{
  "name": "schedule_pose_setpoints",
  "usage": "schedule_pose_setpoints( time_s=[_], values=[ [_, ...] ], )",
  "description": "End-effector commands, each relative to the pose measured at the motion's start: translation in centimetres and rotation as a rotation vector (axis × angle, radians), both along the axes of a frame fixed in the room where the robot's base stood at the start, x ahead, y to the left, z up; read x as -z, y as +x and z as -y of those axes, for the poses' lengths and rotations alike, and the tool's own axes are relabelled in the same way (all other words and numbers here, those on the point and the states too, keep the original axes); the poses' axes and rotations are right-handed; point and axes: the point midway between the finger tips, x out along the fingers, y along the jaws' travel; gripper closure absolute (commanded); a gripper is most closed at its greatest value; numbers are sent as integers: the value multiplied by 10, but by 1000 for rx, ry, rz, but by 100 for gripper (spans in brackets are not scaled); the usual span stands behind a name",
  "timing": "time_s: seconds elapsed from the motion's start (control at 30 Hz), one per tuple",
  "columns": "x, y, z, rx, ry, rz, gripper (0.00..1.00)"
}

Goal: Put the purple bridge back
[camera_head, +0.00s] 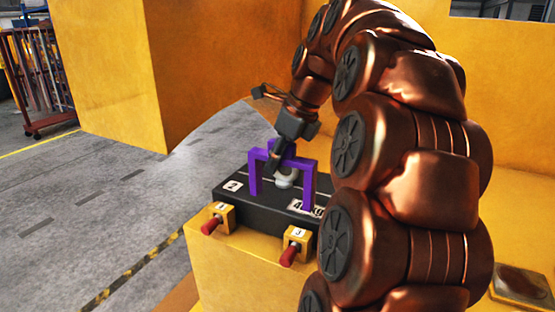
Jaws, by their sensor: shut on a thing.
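The purple bridge (309,185) is upright, with its legs pointing down over the top of a black box (232,199). Its leg ends appear at or just above the box top; I cannot tell whether they touch it. My gripper (274,163) comes down from above and behind and is shut on the bridge near its top bar. A pale round knob (284,181) on the box shows beneath the bridge, partly hidden by the gripper. Number labels, including a 2 (233,186), mark the box top.
Two yellow blocks with red levers, one at the left (218,218) and one at the right (296,245), stand at the box's front. The box sits on a yellow surface (240,275). A flat dark plate (522,284) lies at lower right. My arm hides much of the right side.

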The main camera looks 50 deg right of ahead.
Motion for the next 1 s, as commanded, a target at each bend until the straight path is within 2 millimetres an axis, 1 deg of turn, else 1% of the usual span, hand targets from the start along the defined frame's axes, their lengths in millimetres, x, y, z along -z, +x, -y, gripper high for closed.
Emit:
schedule_pose_setpoints(
  time_s=[0.03,0.1,0.8,1.0],
  values=[
    [-6,0,0,1,-1,1,100],
    [-10,0,0,1,-1,1,100],
    [-49,0,0,0,-1,0,100],
    [-54,0,0,0,0,0,100]
  ],
)
